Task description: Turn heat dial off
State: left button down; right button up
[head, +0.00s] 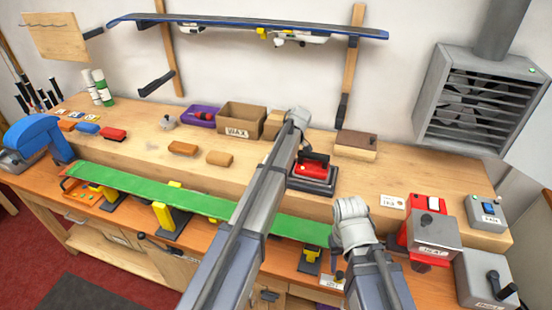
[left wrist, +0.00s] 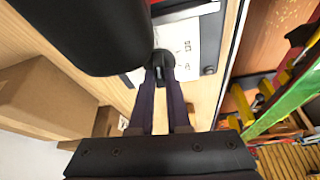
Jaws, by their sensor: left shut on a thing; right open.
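The heat dial (left wrist: 162,60) is a small dark knob beside a white marked plate (left wrist: 182,45) in the left wrist view. My left gripper (left wrist: 163,76) is shut on it, one finger on each side. In the head view the red iron (head: 313,169) with a black handle sits on a dark base; my left forearm hides the dial and most of the left gripper. A large dark rounded shape covers the upper left of the wrist view. My right gripper (head: 338,265) is open and empty over the bench's front edge, its fingers small and partly hidden.
A green ski (head: 130,184) rests on vises along the front. A cardboard WAX box (head: 240,118) stands behind my left arm. A red and grey heat box (head: 433,232) and a grey switch box (head: 486,213) stand at right. The bench's middle right is fairly clear.

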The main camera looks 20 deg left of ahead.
dwell(0.3)
pick_arm(q)
jog(key=c, duration=0.9)
grip_release()
jog(key=shift+r, duration=0.1)
jog(key=p+v, duration=0.7)
jog(key=shift+d+r, duration=0.2)
jog(key=shift+r, duration=0.05)
jog(key=shift+s, duration=0.15)
jog(key=s+d+f+m+h+b, duration=0.1)
jog(key=s+d+m, duration=0.3)
jog(key=s, duration=0.7)
jog(key=s+d+f+m+h+b, duration=0.1)
jog(key=s+d+f+m+b, duration=0.1)
jog(key=s+d+m, duration=0.3)
jog(key=s+d+f+m+g+h+b, duration=0.1)
jog(key=s+d+f+m, duration=0.2)
jog(key=s+m, duration=0.7)
jog(key=shift+s+d+f+m, duration=0.1)
jog(key=shift+s+d, duration=0.15)
jog(key=shift+s, duration=1.35)
jog(key=shift+s+d+r+m, duration=0.1)
jog(key=shift+s+d, duration=0.15)
jog(key=shift+s, duration=1.3)
jog(key=shift+s+d+f+m, duration=0.1)
jog(key=shift+s+d, duration=0.15)
jog(key=shift+s, duration=1.35)
